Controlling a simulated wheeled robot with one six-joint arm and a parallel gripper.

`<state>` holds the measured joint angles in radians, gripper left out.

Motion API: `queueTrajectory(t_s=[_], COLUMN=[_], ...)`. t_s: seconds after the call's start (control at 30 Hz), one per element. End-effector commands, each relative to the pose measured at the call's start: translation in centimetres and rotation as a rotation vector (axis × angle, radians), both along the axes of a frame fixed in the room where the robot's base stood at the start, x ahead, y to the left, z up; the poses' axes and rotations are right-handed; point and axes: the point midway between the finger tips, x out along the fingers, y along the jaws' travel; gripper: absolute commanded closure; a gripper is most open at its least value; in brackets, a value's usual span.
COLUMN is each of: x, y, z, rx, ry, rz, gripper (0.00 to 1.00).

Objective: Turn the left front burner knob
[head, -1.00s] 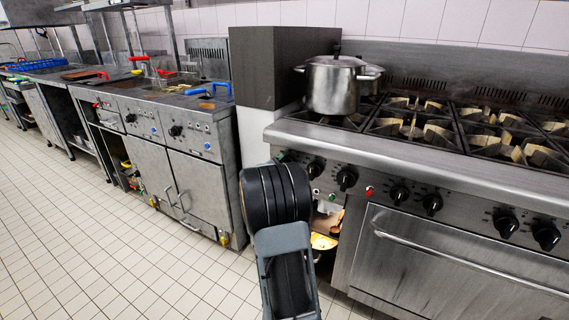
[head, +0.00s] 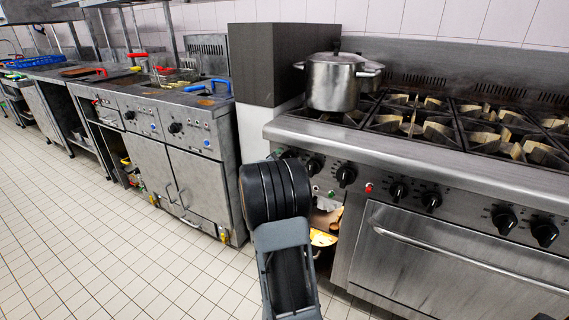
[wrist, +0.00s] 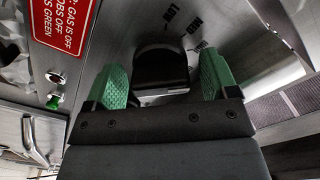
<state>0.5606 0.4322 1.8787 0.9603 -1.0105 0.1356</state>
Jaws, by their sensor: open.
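In the wrist view, a black burner knob (wrist: 160,67) on the steel stove front lies between the two green fingertips of my gripper (wrist: 163,80). The fingers are apart, one on each side of the knob, with a visible gap at both sides. Partly visible printed marks, one reading MED, stand beside the knob. In the head view, my dark arm covers the left end of the stove front and mostly hides my gripper. Two black knobs (head: 346,176) show just right of the arm, so I cannot tell from this view which knob is between the fingers.
More knobs (head: 431,200) and an oven handle (head: 460,253) are to the right. A red sign (wrist: 62,25) and a green button (wrist: 54,101) are left in the wrist view. The tiled floor (head: 100,230) is clear.

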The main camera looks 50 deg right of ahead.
Motion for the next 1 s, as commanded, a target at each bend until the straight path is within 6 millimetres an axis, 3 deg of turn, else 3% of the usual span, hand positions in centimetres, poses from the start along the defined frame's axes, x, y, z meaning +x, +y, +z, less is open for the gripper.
queueTrajectory(t_s=[0.23, 0.7, 1.0], x=[-0.4, -2.7, -3.3], y=[2.1, 10.8, 13.2], z=[0.2, 0.1, 0.0], rx=[0.000, 0.001, 0.000], ry=[0.001, 0.000, 0.000], rz=[0.003, 0.002, 0.000], gripper=[0.20, 0.20, 0.20])
